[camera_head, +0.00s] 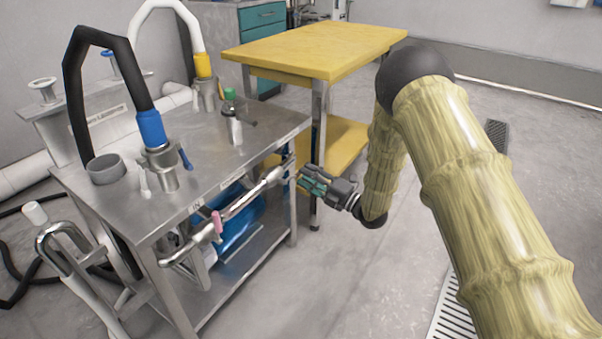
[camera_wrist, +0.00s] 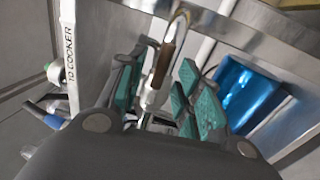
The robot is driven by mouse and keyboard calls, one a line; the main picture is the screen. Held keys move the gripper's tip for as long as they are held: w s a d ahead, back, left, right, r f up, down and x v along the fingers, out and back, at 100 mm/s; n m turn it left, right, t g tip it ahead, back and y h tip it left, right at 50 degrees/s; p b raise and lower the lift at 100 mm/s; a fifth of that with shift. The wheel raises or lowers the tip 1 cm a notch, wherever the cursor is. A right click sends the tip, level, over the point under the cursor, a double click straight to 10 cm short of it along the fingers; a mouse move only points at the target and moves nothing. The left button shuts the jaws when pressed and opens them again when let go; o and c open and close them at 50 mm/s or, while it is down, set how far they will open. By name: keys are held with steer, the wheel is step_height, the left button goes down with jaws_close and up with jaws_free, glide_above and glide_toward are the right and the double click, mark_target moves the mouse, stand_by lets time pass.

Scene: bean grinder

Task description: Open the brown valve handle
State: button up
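The brown valve handle (camera_wrist: 165,62) shows in the wrist view as a narrow brown lever on a silver pipe, just under the steel table's edge. My gripper (camera_wrist: 158,88) is open, with teal-padded fingers on the left and right of the handle. The handle appears in line with the gap between the fingers; I cannot tell whether either finger touches it. In the head view my gripper (camera_head: 312,184) is by the right end of the silver pipe (camera_head: 245,200) at the table's side. The brown handle is not clearly visible there.
The steel table (camera_head: 215,160) carries hoses and fittings. A pink handle (camera_head: 217,222) sits farther left on the pipe. A yellow table (camera_head: 310,50) stands close behind my gripper. A blue object (camera_wrist: 245,90) lies beneath the steel table.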

steer(key=v, duration=0.8)
steer(key=shift+s+d, duration=0.15)
steer(key=shift+d, duration=0.2)
steer(key=shift+f, duration=0.15)
steer(key=s+d+f+m+h+p, duration=0.1)
steer(key=s+d+f+m+h, duration=0.25)
steer(key=s+f+m, duration=0.3)
steer(key=s+d+f+m+g+h, duration=0.1)
steer(key=s+d+f+m+h, duration=0.1)
steer(key=s+f+m+h, duration=0.45)
steer(key=s+d+f+m+h+p, duration=0.15)
steer(key=s+f+m, duration=0.3)
steer(key=f, duration=0.45)
steer(key=s+d+f+m+g+h, duration=0.1)
steer(key=s+d+m+g+h, duration=0.2)
steer(key=s, duration=0.8)
steer(key=s+d+f+m+g+h+p, duration=0.15)
steer(key=s+m+g, duration=0.3)
steer(key=s, duration=0.75)
steer(key=s+d+f+m+g+h, duration=0.1)
steer(key=s+m+g, duration=0.3)
steer(key=s, duration=0.7)
step_height(320, 180, up, 37)
steer(key=t+p, duration=0.1)
steer(key=p, duration=3.6)
steer(key=shift+w+r+m, duration=0.2)
steer(key=shift+w+m, duration=0.2)
steer(key=shift+w, duration=0.05)
steer(key=shift+a, duration=0.1)
